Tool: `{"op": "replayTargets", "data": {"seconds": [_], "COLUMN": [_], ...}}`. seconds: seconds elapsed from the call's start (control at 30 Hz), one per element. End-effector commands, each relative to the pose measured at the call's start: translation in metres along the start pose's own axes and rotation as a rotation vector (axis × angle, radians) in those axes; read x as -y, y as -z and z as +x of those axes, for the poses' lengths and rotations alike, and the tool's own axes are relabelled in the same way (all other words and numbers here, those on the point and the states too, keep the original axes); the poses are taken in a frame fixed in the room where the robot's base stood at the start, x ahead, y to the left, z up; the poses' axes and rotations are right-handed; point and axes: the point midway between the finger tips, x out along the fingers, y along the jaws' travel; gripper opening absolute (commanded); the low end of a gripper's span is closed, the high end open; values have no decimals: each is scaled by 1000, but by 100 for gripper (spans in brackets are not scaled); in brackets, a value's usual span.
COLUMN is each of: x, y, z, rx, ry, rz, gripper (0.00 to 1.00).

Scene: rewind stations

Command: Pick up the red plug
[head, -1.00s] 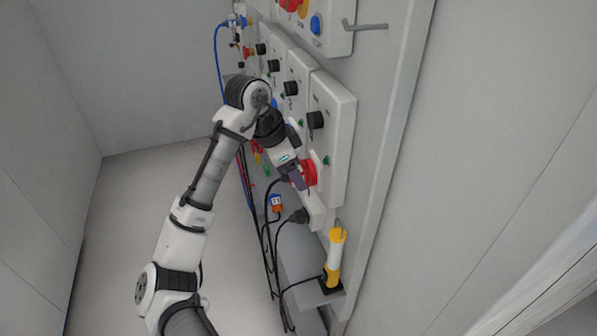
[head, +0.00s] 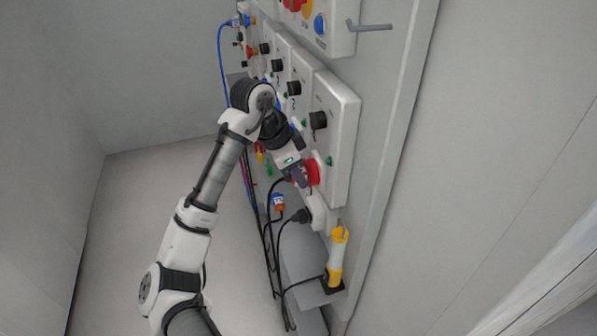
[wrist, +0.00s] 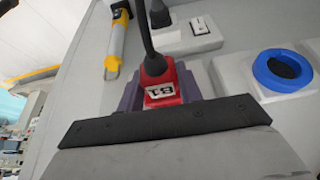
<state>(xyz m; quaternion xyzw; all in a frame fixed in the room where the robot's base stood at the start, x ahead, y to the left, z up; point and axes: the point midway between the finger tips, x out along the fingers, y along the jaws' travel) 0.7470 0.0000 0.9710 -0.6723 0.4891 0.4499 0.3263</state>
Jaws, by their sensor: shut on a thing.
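The red plug (wrist: 163,85) has a white label and a dark cable running up from its back. It sits between the purple-grey fingers of my gripper (head: 299,177), which is shut on it. In the head view a red part (head: 313,172) shows just right of the fingers, at the lower part of the nearest white wall box (head: 338,130). The front end of the plug is hidden, so I cannot tell whether it is seated in a socket.
A yellow and white lamp (head: 338,258) stands upright on a small grey shelf below the boxes. A blue and orange plug (head: 278,202) and a black plug (head: 300,215) hang with cables left of it. A blue-ringed socket (wrist: 283,70) is at right in the wrist view. The floor at left is clear.

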Motion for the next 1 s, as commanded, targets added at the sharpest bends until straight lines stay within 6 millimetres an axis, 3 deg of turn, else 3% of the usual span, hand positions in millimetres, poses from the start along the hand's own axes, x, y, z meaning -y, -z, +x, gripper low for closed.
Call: {"op": "replayTargets", "data": {"seconds": [0.13, 0.2, 0.23, 0.7, 1.0], "x": [0, 1, 1, 0, 0], "y": [-4, -7, -9, -80, -98], "z": [-15, -24, -29, -113, -128], "rx": [-1, -2, -2, 0, 0], "ry": [3, 4, 5, 3, 2], "rz": [-1, -2, -4, -4, 1], "gripper": [10, 1, 1, 0, 0]}}
